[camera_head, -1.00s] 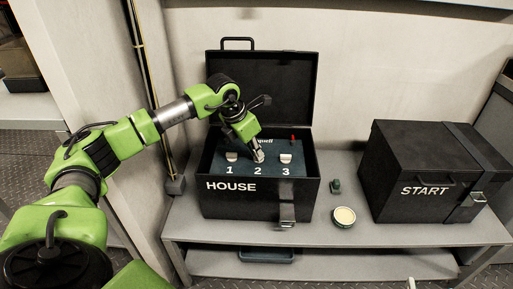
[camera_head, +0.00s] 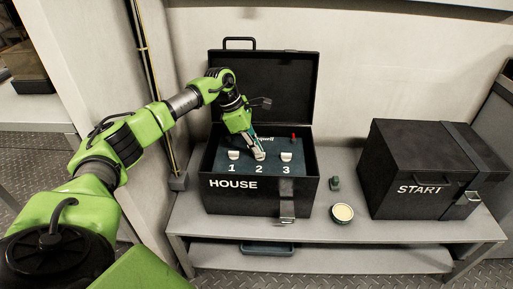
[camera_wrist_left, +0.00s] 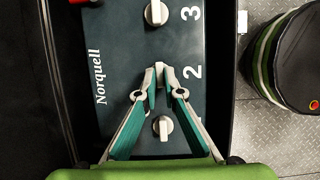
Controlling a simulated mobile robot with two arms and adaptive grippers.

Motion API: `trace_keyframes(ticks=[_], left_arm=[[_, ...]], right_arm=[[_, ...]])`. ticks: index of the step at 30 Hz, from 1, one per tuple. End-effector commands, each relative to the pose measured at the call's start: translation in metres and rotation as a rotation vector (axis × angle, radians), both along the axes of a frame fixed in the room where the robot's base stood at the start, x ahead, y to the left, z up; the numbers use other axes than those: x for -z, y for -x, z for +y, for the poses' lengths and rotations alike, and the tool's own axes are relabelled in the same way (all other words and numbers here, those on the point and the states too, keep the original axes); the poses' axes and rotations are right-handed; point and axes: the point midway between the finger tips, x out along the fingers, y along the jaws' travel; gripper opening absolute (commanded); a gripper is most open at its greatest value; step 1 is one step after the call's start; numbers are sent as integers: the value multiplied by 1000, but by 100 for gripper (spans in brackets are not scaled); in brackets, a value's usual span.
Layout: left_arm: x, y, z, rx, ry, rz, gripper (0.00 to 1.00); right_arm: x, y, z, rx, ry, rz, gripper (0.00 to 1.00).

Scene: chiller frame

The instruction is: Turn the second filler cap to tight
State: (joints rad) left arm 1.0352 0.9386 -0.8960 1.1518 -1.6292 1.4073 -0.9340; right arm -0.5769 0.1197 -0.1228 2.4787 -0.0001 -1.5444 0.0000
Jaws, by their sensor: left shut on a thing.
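The black box marked HOUSE (camera_head: 230,199) stands open on the bench, with a dark panel (camera_head: 219,163) inside. The panel carries three pale caps over the numbers 1, 2 and 3. My left gripper (camera_head: 258,153) reaches down into the box and is shut on the second cap (camera_wrist_left: 160,70), which is mostly hidden between the fingertips. In the left wrist view, cap 3 (camera_wrist_left: 156,12) is above the fingertips and cap 1 (camera_wrist_left: 162,127) shows between the fingers. My right gripper is not in view.
The raised lid (camera_head: 270,85) stands behind the panel. A closed black START box (camera_head: 410,160) is at the right on the bench (camera_head: 300,233). A round pale-topped tin (camera_head: 342,213) and a small green object (camera_head: 335,183) lie between the boxes. A red part (camera_head: 293,137) rises at the panel's back.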

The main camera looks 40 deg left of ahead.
Motion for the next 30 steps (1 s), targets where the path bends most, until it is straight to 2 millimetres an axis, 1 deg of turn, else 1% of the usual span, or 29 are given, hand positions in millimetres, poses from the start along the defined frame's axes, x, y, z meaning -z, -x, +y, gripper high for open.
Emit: trace_keyframes(ticks=[5,16,17,18,27,30], left_arm=[[0,0,1,20,-3,0,0],[0,0,1,23,-3,-1,0],[0,0,1,23,-3,-1,16],[0,0,1,23,-3,-1,25],[0,0,1,22,-1,0,25],[-4,0,2,22,-2,-1,25]], right_arm=[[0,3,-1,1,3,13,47],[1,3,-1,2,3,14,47],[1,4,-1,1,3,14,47],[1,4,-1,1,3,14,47],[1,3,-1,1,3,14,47],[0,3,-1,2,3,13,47]])
